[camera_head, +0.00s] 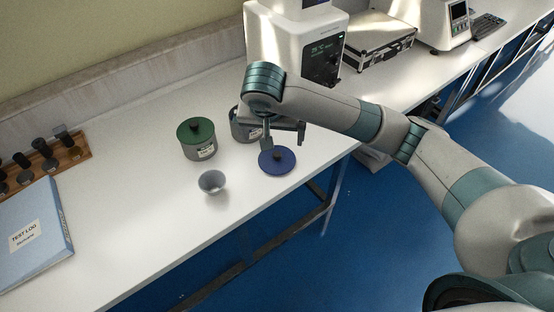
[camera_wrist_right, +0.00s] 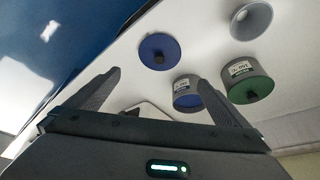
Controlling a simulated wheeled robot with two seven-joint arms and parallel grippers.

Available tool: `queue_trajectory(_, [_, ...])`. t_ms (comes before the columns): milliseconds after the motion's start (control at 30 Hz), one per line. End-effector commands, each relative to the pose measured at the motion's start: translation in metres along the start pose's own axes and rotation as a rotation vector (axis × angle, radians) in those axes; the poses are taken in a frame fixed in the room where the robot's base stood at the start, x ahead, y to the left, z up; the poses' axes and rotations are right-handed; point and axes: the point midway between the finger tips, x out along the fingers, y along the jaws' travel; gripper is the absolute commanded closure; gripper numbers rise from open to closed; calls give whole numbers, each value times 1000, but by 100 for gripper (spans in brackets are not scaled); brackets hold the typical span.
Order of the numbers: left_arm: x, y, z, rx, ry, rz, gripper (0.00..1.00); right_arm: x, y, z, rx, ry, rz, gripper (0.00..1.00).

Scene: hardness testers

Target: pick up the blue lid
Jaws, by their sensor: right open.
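The blue lid (camera_head: 277,163) is a round disc with a dark knob, lying flat on the white table near its front edge. It also shows in the right wrist view (camera_wrist_right: 153,45), beyond the fingertips. My right gripper (camera_head: 284,137) is open and empty, above and just behind the lid in the head view. In the wrist view its two fingers (camera_wrist_right: 160,80) stand wide apart and apart from the lid. A grey labelled pot (camera_head: 241,127) with blue inside, seen in the wrist view (camera_wrist_right: 187,94), is partly hidden by my right arm. My left gripper is out of view.
A green-lidded pot (camera_head: 198,142) and a small grey cup (camera_head: 212,182) stand left of the lid. A white tester (camera_head: 293,40) is behind my arm. A blue binder (camera_head: 36,235) and a wooden tool rack (camera_head: 45,162) are at the left. Table between is clear.

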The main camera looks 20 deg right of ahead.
Motion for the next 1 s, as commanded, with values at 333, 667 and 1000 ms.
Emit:
queue_trajectory(333, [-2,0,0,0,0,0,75,8,0,0,-1,-2,1,0])
queue_trajectory(667, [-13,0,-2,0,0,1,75,56,1,0,0,-3,3,0])
queue_trajectory(1000, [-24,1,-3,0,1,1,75,111,0,0,-1,-1,1,0])
